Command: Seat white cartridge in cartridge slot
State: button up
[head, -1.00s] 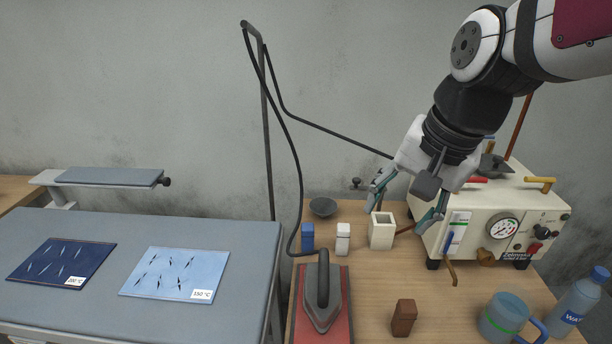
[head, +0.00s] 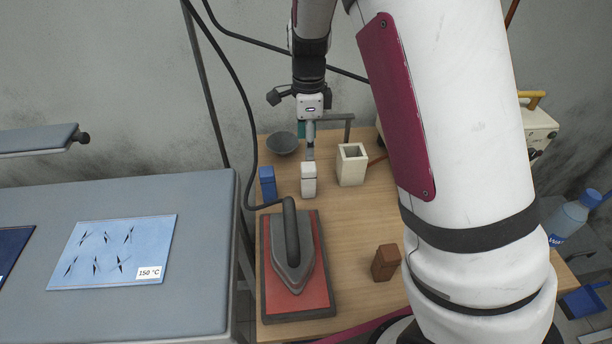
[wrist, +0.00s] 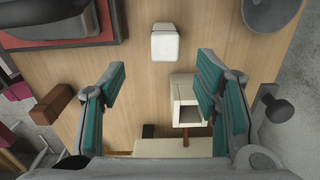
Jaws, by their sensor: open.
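The white cartridge (head: 309,183) stands upright on the wooden table, beside a blue block. In the wrist view the white cartridge (wrist: 166,43) lies ahead of the fingertips, near the top middle. A cream open-topped box (head: 352,168), which looks like the cartridge slot, stands to its right. In the wrist view this box (wrist: 181,84) is empty as far as I see, and the right finger covers part of it. My gripper (head: 310,155) points down just behind the cartridge. Its teal-padded fingers (wrist: 162,68) are wide apart with nothing between them.
The blue block (head: 267,184) is left of the cartridge, and a dark bowl (head: 282,143) is behind. An iron (head: 292,250) on a red mat and a brown block (head: 386,262) are in front. The cream machine (head: 538,122) is at right, partly hidden by my arm.

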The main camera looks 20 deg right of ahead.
aim_at(309, 166)
notch_tip(309, 166, down, 7)
jog(key=shift+f, duration=0.1)
jog(key=shift+w+d+f, duration=0.1)
jog(key=shift+w+f, duration=0.1)
jog(key=shift+f, duration=1.05)
jog(key=shift+w+d+f, duration=0.1)
jog(key=shift+w+f, duration=0.05)
jog(key=shift+f, duration=1.1)
grip_shut()
